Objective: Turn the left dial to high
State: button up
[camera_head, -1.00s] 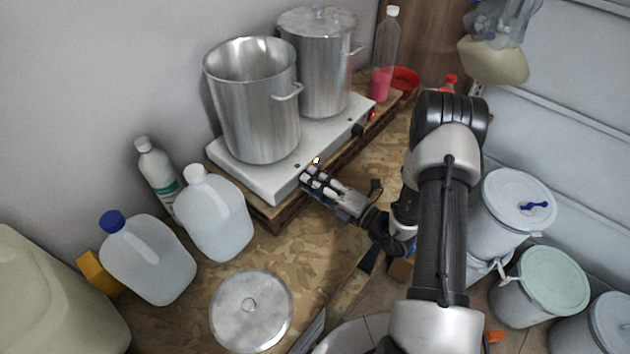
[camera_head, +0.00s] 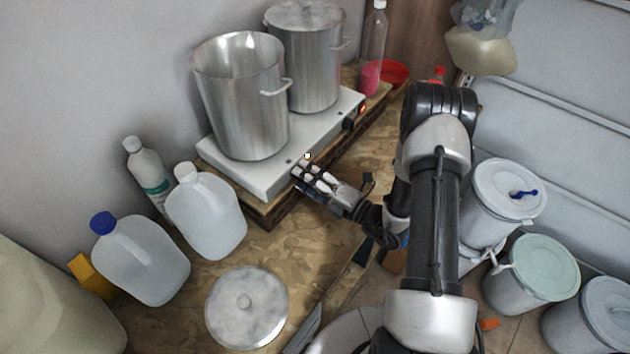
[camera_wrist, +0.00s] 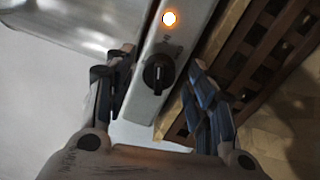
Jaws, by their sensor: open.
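The left dial (camera_wrist: 157,74) is a round black knob on the front face of the white double hot plate (camera_head: 250,180). A light mark shows on the knob, but the small labels around it are too blurred to read. A lit indicator (camera_wrist: 169,18) glows beside it. My gripper (camera_wrist: 160,62) is open, with one finger on each side of the knob; I cannot tell whether either finger touches it. In the head view my gripper (camera_head: 300,172) is at the hot plate's front edge and hides the left dial. The right dial (camera_head: 349,124) is in clear view.
An open pot (camera_head: 240,100) and a lidded pot (camera_head: 315,65) stand on the hot plate, which rests on a wooden slatted base. Jugs (camera_head: 205,212) stand to the left, and a round lid (camera_head: 246,307) lies in front. Lidded drums stand at right.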

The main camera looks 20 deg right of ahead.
jog(key=v, duration=1.1)
jog(key=shift+s+d, duration=0.25)
jog(key=shift+s, duration=0.1)
jog(key=s+a+r+n+g+b, duration=0.25)
jog(key=s+a+n+g, duration=0.2)
jog(key=n, duration=0.35)
jog(key=s+a+r+n+g+y+b, duration=0.1)
jog(key=s+a+r+n+g, duration=0.25)
jog(key=a+n+g, duration=0.35)
jog(key=s+a+r+n+g+b, duration=0.2)
jog(key=s+a+r+n+g, duration=0.15)
jog(key=n, duration=0.55)
jog(key=s+d+n+g+h+b, duration=0.1)
jog(key=s+d+n+h+b, duration=0.15)
jog(key=s+n+h, duration=0.55)
jog(key=d+r+n+t+h+b, duration=0.1)
jog(key=n+t, duration=0.1)
jog(key=n, duration=0.2)
jog(key=d+n+t+h+b, duration=0.1)
jog(key=d+n+t, duration=0.1)
jog(key=n, duration=0.2)
jog(key=w+d+r+n+t+h+b, duration=0.1)
jog(key=d+n+t+h, duration=0.1)
jog(key=n, duration=0.2)
jog(key=shift+r+n, duration=0.3)
jog(key=shift+n, duration=0.1)
